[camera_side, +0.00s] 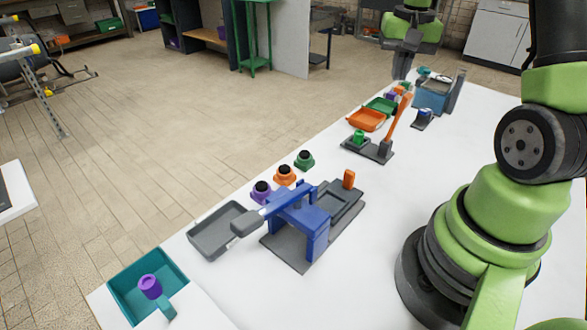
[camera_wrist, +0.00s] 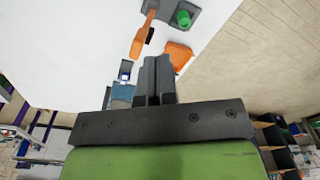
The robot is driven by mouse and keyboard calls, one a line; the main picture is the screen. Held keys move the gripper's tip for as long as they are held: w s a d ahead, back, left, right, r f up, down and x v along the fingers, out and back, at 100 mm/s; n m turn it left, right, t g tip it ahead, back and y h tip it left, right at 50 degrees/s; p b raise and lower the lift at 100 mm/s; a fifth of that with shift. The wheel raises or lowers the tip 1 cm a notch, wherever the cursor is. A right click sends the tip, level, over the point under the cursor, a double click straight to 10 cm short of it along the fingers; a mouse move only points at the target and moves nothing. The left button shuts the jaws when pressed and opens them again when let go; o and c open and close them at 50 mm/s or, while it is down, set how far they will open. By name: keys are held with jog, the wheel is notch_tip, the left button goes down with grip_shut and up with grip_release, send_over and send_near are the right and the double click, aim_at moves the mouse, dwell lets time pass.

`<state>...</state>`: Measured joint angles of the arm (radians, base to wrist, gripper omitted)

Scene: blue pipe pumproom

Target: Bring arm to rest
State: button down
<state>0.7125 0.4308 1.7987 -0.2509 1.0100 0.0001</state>
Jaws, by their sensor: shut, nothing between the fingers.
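My gripper (camera_side: 402,72) hangs over the far part of the white table in the side view, fingers pointing down. In the wrist view its two fingers (camera_wrist: 157,75) are together with nothing between them. It appears to be above the table and apart from the things on it; the exact height cannot be told. No held object shows.
A blue press-like fixture (camera_side: 302,222) stands on the near table. Beyond it are an orange lever (camera_side: 398,118), an orange tray (camera_side: 367,120), a green tray (camera_side: 382,105) and a blue box (camera_side: 430,102). A teal bin (camera_side: 178,262) holds a purple piece (camera_side: 150,287).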

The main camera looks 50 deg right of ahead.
jog(key=s+a+r+n+t, duration=0.1)
jog(key=a+r+n+t, duration=0.1)
jog(key=a+r, duration=0.4)
jog(key=s+a+r+n+t, duration=0.1)
jog(key=a+r+n+t, duration=0.15)
jog(key=a, duration=0.55)
jog(key=s+a+r+n+t+y, duration=0.2)
jog(key=s+a+n, duration=0.1)
jog(key=s+a, duration=0.4)
jog(key=shift+s+a+r, duration=0.15)
jog(key=shift+s+a, duration=0.1)
jog(key=shift+a, duration=0.8)
